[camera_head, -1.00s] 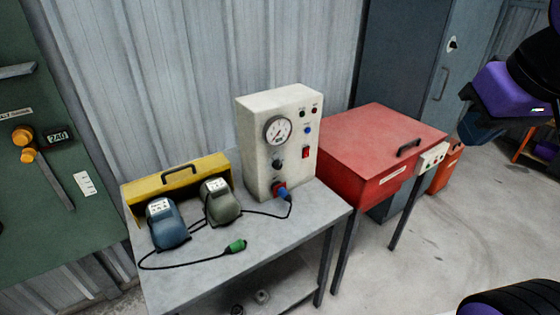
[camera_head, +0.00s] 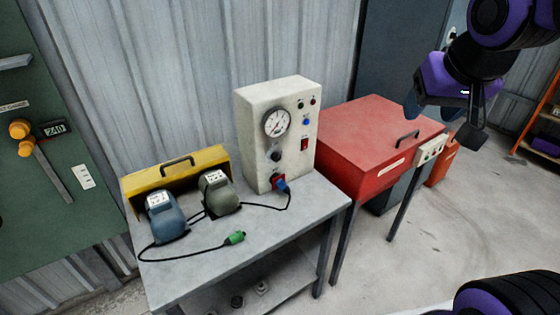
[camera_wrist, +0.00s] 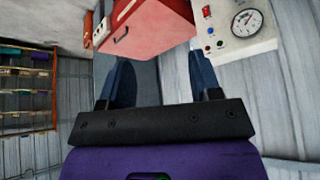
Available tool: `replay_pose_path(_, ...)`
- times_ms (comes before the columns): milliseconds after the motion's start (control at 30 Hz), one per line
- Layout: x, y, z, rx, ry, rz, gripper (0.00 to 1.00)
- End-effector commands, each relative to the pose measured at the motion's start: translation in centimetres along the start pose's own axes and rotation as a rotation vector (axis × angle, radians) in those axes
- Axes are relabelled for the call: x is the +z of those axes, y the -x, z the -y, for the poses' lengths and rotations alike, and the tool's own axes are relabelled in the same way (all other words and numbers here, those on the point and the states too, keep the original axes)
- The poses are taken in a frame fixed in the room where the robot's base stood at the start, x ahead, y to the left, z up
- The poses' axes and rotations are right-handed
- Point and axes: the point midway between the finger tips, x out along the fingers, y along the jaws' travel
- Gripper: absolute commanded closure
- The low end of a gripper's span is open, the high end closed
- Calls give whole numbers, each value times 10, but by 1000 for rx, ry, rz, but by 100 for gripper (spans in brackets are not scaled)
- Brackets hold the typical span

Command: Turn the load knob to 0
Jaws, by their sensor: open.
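A small dark round knob (camera_head: 276,157) sits on the front of the white control box (camera_head: 252,150), just below its round gauge (camera_head: 277,123). Any label or pointer on it is too small to read, so I cannot tell its setting. My gripper (camera_head: 443,115) is open and empty, above and right of the red cabinet, well apart from the box. In the wrist view my gripper's two blue fingers (camera_wrist: 162,82) are spread, and the white box (camera_wrist: 235,42) with its gauge (camera_wrist: 247,22) shows at the upper right.
The box stands on a grey table (camera_head: 205,262) with a yellow holder (camera_head: 190,172), blue and olive devices and a cable with a green plug (camera_head: 236,238). The red cabinet (camera_head: 365,135) stands right of the box. A green panel (camera_head: 85,130) is at left. Floor in front is clear.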

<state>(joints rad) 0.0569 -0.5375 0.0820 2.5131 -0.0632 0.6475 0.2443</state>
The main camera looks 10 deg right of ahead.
Motion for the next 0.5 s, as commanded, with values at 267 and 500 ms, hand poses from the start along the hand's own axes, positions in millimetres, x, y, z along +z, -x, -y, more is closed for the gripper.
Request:
replay_pose_path(267, -44, -77, 20, -13, -154, -51, 42)
replay_pose_path(500, -66, -146, 41, -90, -299, -80, 42)
